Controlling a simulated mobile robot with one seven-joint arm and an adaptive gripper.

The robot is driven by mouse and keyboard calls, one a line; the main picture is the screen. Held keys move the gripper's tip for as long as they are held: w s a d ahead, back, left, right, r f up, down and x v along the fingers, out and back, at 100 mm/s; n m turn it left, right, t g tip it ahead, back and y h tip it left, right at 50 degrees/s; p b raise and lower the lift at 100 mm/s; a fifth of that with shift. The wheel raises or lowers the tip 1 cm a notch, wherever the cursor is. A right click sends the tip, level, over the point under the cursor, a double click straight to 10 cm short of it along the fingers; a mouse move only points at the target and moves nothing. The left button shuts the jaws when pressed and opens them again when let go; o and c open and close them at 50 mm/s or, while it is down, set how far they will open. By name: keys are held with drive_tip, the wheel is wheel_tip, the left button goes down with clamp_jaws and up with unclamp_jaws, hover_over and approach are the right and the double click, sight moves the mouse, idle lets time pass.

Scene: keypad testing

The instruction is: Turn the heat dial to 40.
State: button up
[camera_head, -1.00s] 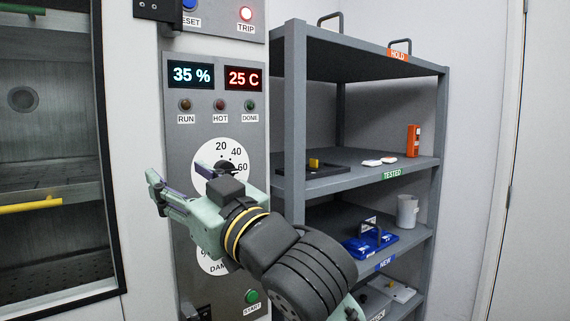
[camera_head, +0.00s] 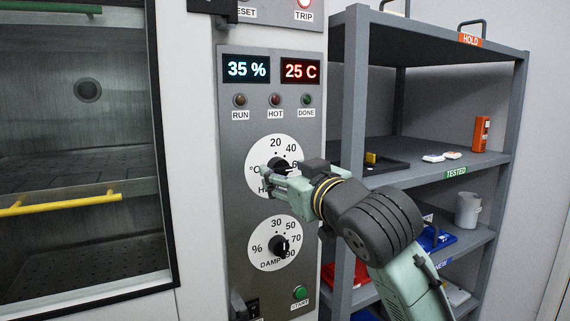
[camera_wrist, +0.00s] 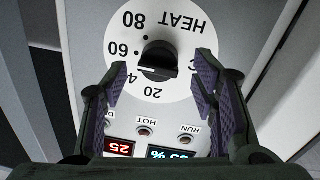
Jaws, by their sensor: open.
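The heat dial (camera_head: 275,145) is a white disc with a black knob, marked 20, 40 and up, on the grey panel; my gripper partly covers it in the head view. In the wrist view the heat dial (camera_wrist: 178,88) appears upside down, with its black knob (camera_wrist: 160,58) in the middle. My gripper (camera_head: 272,178) is at the dial. In the wrist view my gripper (camera_wrist: 160,72) is open, with one finger on each side of the knob and a visible gap to each. I cannot tell exactly which mark the knob points to.
The damp dial (camera_head: 264,246) is just below, with a green start button (camera_head: 299,292) lower. Displays (camera_head: 272,70) read 35 % and 25 C. A grey shelf rack (camera_head: 352,100) stands right. A chamber with a yellow handle (camera_head: 60,204) is left.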

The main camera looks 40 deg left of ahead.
drive_tip(key=shift+x, duration=0.85)
drive_tip(key=shift+c, duration=0.4)
drive_tip(key=c, duration=1.1)
